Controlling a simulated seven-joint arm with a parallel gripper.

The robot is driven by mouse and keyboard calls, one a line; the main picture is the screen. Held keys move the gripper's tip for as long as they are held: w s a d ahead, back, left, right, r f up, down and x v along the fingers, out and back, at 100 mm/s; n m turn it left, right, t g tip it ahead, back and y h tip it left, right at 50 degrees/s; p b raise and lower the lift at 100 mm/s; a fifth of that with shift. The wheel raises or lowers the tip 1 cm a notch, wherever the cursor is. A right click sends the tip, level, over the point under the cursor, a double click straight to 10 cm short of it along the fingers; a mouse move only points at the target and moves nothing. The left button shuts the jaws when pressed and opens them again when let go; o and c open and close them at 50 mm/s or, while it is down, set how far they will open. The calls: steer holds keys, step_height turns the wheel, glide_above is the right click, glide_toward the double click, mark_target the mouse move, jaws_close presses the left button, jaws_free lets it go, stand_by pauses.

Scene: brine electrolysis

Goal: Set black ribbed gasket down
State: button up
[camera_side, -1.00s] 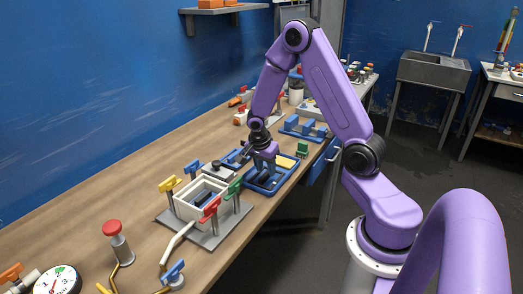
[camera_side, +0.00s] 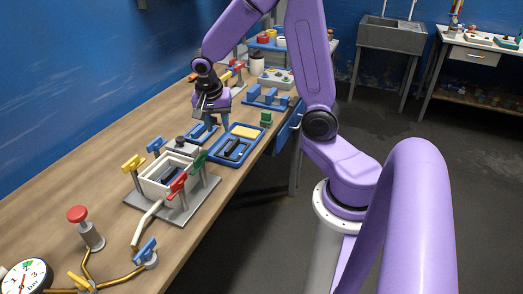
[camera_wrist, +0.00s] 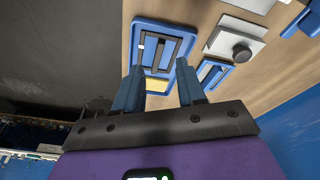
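Black ribbed pieces (camera_side: 232,149) lie in the larger blue tray (camera_side: 211,159); I cannot make out their ribs clearly or tell which is the gasket. In the wrist view, dark bars (camera_wrist: 160,52) lie in this tray (camera_wrist: 191,34), beside a yellow pad (camera_wrist: 156,85). My gripper (camera_side: 213,121) is above the trays, apart from the pieces. Its two blue fingers (camera_wrist: 161,80) are spread, with nothing between them.
A smaller blue tray (camera_wrist: 212,71) lies beside the larger one. The white open box (camera_side: 153,186) with coloured valve handles stands nearer the camera. A grey block with a dark knob (camera_wrist: 238,47) is close by. A green block (camera_side: 266,118) stands behind the larger tray.

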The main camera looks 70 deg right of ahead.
steer(key=s+a+r+n+y, duration=0.2)
steer(key=s+a+r+n, duration=0.1)
steer(key=s+a+n, duration=0.9)
steer(key=s+a+r+n+y, duration=0.1)
steer(key=s+a+n, duration=0.2)
steer(key=s+n, duration=0.7)
steer(key=n, duration=0.3)
steer(key=shift+s+n, duration=0.35)
steer(key=shift+n, duration=0.05)
